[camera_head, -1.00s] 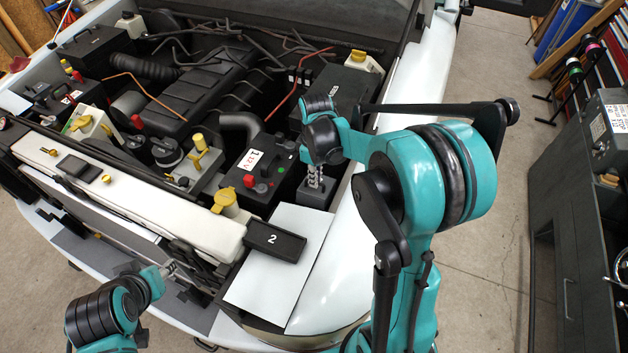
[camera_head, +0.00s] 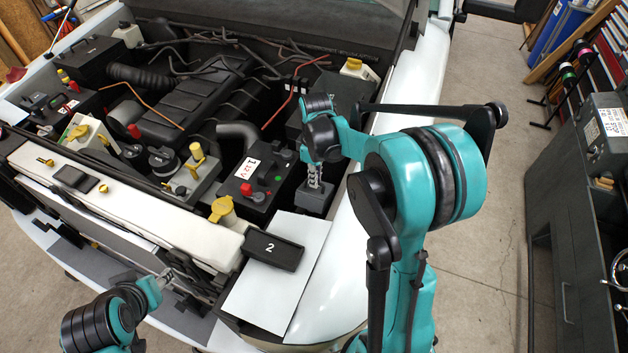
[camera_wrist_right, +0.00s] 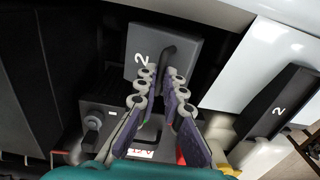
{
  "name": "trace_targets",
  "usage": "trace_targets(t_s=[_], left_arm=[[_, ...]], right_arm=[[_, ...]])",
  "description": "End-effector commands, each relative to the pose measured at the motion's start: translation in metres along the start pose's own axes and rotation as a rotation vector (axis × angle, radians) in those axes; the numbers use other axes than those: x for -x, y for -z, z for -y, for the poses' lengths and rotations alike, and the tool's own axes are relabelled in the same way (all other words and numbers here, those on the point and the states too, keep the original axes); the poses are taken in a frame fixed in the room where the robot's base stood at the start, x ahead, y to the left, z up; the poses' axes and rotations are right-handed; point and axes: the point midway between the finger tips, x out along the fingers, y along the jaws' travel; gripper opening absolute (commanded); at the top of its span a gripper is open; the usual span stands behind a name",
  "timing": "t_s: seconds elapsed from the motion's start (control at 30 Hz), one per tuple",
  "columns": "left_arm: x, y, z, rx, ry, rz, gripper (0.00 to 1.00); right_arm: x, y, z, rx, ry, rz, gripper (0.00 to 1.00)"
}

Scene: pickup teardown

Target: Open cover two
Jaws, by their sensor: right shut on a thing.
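Cover two is a dark grey block with a white 2, seen close up in the right wrist view (camera_wrist_right: 148,42). In the head view it shows as a small grey box (camera_head: 313,202) at the right side of the engine bay, beside the battery. My right gripper (camera_head: 315,184) reaches down onto it from above.
A black block marked 2 (camera_head: 273,250) lies on a white sheet (camera_head: 262,294) on the front right fender. A black battery marked 1 (camera_head: 255,184) stands left of the cover. The white front beam (camera_head: 140,205) runs across the bay. Clear floor (camera_head: 480,230) lies to the right.

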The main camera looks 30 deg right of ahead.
Motion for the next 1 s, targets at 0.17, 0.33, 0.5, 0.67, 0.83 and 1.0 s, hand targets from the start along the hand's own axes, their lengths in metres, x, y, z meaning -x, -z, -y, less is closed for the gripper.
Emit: trace_targets(t_s=[0.17, 0.33, 0.5, 0.67, 0.83, 1.0], left_arm=[[0.001, 0.001, 0.0, 0.0, 0.0, 0.0, 0.4], [0.001, 0.001, 0.0, 0.0, 0.0, 0.0, 0.4], [0.001, 0.001, 0.0, 0.0, 0.0, 0.0, 0.4], [0.001, 0.001, 0.0, 0.0, 0.0, 0.0, 0.4], [0.001, 0.001, 0.0, 0.0, 0.0, 0.0, 0.4], [0.001, 0.0, 0.0, 0.0, 0.0, 0.0, 0.4]], right_arm=[[0.003, 0.0, -0.007, 0.0, -0.001, -0.001, 0.0], [0.003, 0.0, -0.009, 0.001, 0.0, -0.001, 0.0], [0.003, 0.0, -0.009, 0.001, 0.0, -0.001, 0.0], [0.004, 0.0, -0.011, 0.001, 0.0, -0.001, 0.0], [0.004, 0.0, -0.018, 0.0, 0.0, -0.001, 0.0], [0.005, 0.001, -0.025, 0.0, 0.0, -0.001, 0.0]])
